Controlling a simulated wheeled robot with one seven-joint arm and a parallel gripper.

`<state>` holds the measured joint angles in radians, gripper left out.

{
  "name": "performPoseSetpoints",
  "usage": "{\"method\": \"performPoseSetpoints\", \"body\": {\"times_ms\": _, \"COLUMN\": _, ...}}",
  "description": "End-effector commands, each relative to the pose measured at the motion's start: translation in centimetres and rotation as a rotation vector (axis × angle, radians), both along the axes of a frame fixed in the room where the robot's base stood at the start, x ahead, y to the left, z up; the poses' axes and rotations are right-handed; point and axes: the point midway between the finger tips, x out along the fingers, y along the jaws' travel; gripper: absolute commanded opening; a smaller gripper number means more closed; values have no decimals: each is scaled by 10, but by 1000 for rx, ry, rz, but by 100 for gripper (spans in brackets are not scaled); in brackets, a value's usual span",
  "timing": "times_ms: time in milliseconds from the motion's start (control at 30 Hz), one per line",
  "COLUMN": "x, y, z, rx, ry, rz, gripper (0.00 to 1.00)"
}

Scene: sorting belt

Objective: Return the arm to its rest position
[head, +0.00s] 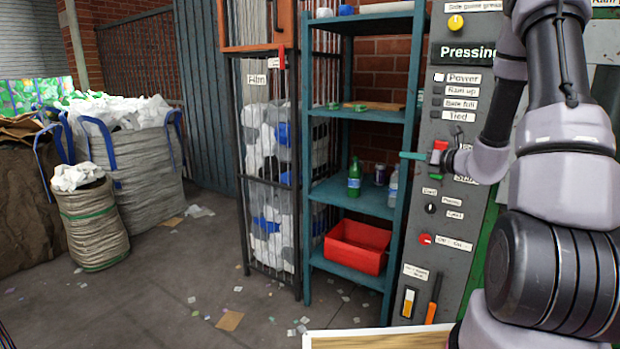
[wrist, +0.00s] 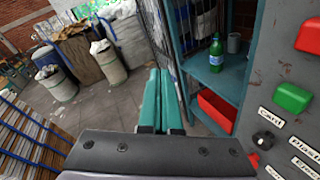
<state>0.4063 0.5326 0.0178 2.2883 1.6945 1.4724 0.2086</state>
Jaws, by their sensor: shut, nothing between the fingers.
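My gripper (head: 406,155) is in front of the grey control panel, its teal fingers pointing left toward the shelf. In the wrist view my gripper (wrist: 161,98) shows two teal fingers side by side, shut and empty. My grey and black arm (head: 568,150) is bent at the right side of the head view and hides part of the panel. A red button (wrist: 310,38) and a green button (wrist: 292,97) show to the right of the fingers in the wrist view.
A teal shelf (head: 345,195) stands left of the panel (head: 452,100), holding a green bottle (head: 354,178) and a red bin (head: 357,246). A wire cage (head: 270,190) and filled sacks (head: 133,150) stand further left. The floor (head: 190,270) between is mostly open, with scraps.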

Motion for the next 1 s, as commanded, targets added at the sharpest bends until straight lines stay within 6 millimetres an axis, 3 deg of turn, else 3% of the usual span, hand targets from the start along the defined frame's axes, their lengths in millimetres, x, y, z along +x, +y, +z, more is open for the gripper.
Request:
{"method": "performPoseSetpoints", "body": {"times_ms": 33, "x": -13, "y": 28, "z": 27, "rx": -84, "ry": -45, "rz": 106, "gripper": 0}}
{"method": "performPoseSetpoints", "body": {"times_ms": 200, "x": -75, "y": 97, "z": 78, "rx": -384, "ry": -169, "rz": 438, "gripper": 0}}
{"method": "performPoseSetpoints", "body": {"times_ms": 400, "x": -160, "y": 141, "z": 110, "rx": -786, "ry": -340, "rz": 775, "gripper": 0}}
{"method": "performPoseSetpoints", "body": {"times_ms": 567, "x": -222, "y": 146, "z": 123, "rx": -1140, "ry": -488, "rz": 1000, "gripper": 0}}
{"method": "performPoseSetpoints", "body": {"times_ms": 700, "x": -265, "y": 133, "z": 133, "rx": -1472, "ry": -619, "rz": 1157, "gripper": 0}}
{"method": "performPoseSetpoints", "body": {"times_ms": 833, "x": -295, "y": 112, "z": 145, "rx": -1780, "ry": -726, "rz": 1262, "gripper": 0}}
{"method": "performPoseSetpoints", "body": {"times_ms": 1000, "x": -316, "y": 89, "z": 161, "rx": -2087, "ry": -815, "rz": 1331, "gripper": 0}}
